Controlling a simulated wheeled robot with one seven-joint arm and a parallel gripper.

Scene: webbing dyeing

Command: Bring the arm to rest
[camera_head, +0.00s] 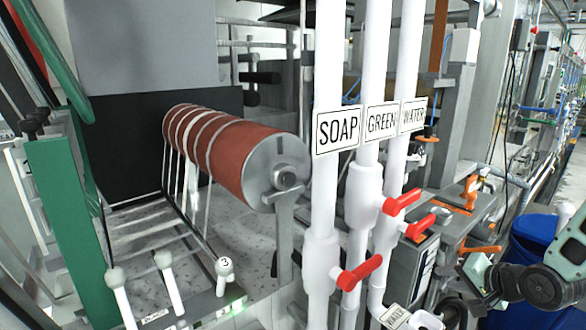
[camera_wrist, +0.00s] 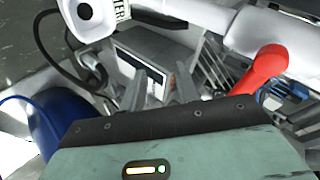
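My gripper (camera_wrist: 160,88) shows in the wrist view with its two grey fingers apart and nothing between them. In the head view my arm reaches in from the lower right edge, and the fingertips are hard to make out there. The gripper is to the right of the white pipes labelled SOAP (camera_head: 337,130), GREEN (camera_head: 381,121) and WATER (camera_head: 413,115). A red valve handle (camera_wrist: 262,68) is close to the right of the fingers in the wrist view. In the head view, red handles (camera_head: 402,202), (camera_head: 420,227) and (camera_head: 359,273) sit on the pipes.
A red roller (camera_head: 215,145) with pale webbing stands left of the pipes. A blue bin (camera_head: 535,228) is behind my arm and also shows in the wrist view (camera_wrist: 48,122). A grey box with a dark panel (camera_wrist: 150,65) lies beyond the fingers. Pipes and machinery crowd the area.

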